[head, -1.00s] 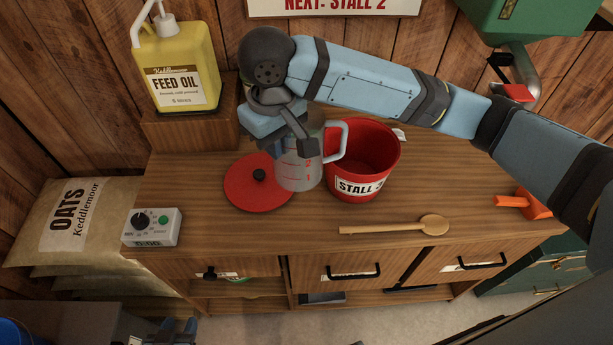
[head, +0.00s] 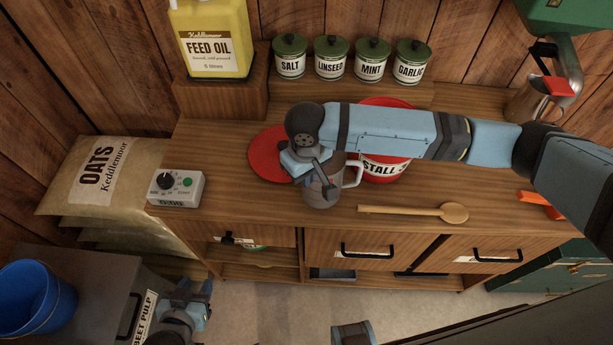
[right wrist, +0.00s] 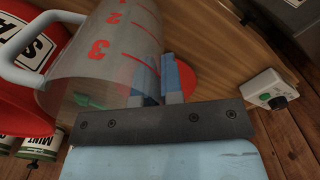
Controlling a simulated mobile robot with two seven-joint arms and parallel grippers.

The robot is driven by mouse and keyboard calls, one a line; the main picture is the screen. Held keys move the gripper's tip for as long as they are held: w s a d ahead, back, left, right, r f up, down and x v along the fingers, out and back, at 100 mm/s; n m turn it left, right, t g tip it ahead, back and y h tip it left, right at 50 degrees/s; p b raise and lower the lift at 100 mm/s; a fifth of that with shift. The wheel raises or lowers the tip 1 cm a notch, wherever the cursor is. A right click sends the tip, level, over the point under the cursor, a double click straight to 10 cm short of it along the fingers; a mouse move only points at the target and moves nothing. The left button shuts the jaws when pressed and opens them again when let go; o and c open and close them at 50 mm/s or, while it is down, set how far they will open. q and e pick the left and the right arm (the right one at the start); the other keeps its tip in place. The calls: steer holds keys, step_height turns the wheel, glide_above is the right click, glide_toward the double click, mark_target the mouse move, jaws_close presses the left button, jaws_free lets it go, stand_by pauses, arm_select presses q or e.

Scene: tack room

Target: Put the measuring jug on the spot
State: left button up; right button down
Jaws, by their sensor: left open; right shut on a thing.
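The measuring jug (head: 322,192) is clear with a pale handle; it also shows close up in the right wrist view (right wrist: 105,60) with red numbers. My right gripper (head: 318,172) is shut on it, its fingers (right wrist: 162,80) at the jug's wall. The jug is near the counter's front edge, front-left of the red bucket; whether it touches the counter I cannot tell. My left gripper (head: 192,300) is open and empty, low in front of the cabinet.
The red bucket (head: 386,170) labelled STALL stands right of the jug, partly behind my arm. A wooden spoon (head: 415,211) lies to the right, a timer box (head: 176,188) at the left end. Several canisters (head: 330,60) stand behind.

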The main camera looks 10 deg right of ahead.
steer(key=shift+f, duration=0.8)
steer(key=c, duration=1.3)
jaws_free()
steer(key=shift+f, duration=0.1)
steer(key=shift+o, duration=0.2)
